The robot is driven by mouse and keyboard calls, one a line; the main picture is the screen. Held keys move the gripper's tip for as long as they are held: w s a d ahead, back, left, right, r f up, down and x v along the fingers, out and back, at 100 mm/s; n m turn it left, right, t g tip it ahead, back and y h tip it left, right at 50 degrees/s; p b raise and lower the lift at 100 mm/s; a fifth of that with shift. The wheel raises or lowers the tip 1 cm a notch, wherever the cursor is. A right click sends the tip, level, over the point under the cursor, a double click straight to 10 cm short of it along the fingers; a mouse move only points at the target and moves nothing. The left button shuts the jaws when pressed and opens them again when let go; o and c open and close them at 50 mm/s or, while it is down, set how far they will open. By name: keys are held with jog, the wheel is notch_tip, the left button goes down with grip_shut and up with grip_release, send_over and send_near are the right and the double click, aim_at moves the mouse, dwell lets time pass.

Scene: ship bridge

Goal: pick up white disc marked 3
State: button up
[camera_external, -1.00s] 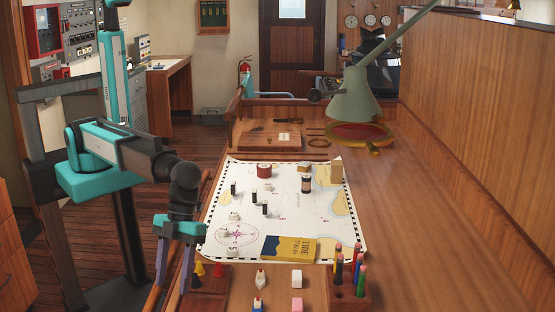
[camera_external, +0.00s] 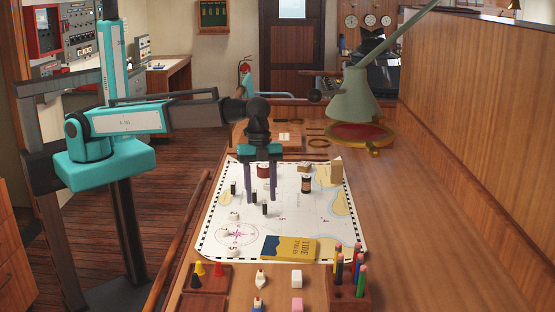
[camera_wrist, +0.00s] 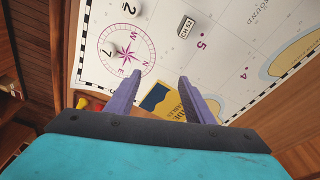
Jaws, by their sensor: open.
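I cannot read a 3 on any disc in the present frames. The same two pieces seem to show in the external view, at the upper (camera_external: 235,215) and lower (camera_external: 233,252) edges of the rose. My gripper (camera_external: 262,196) points down over the chart (camera_external: 305,228), its fingers apart with nothing visible between them. In the wrist view my gripper (camera_wrist: 160,80) is also open. A white piece further back on the chart is hidden behind it.
Small dark upright pieces (camera_external: 264,208) stand close to my fingers. A yellow tide tables book (camera_external: 290,247) lies at the chart's near edge. A lamp (camera_external: 355,95) overhangs the right side.

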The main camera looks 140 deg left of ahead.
jog(key=s+a+r+n+p, duration=0.1)
jog(key=s+a+r+n, duration=0.2)
jog(key=s+a, duration=0.75)
notch_tip(320, 180, up, 2)
jog(key=n+g+y+p, duration=0.1)
jog(key=n+g+p, duration=0.1)
jog(key=n, duration=0.2)
send_over(268, 184)
notch_tip(268, 184, down, 7)
jog(key=shift+d+b, duration=0.1)
jog(key=shift+b, duration=0.6)
jog(key=shift+f+b, duration=0.5)
jog(key=shift+f, duration=0.35)
jog(key=shift+f, duration=0.15)
jog(key=shift+f+b, duration=1.75)
jog(key=shift+f, duration=0.7)
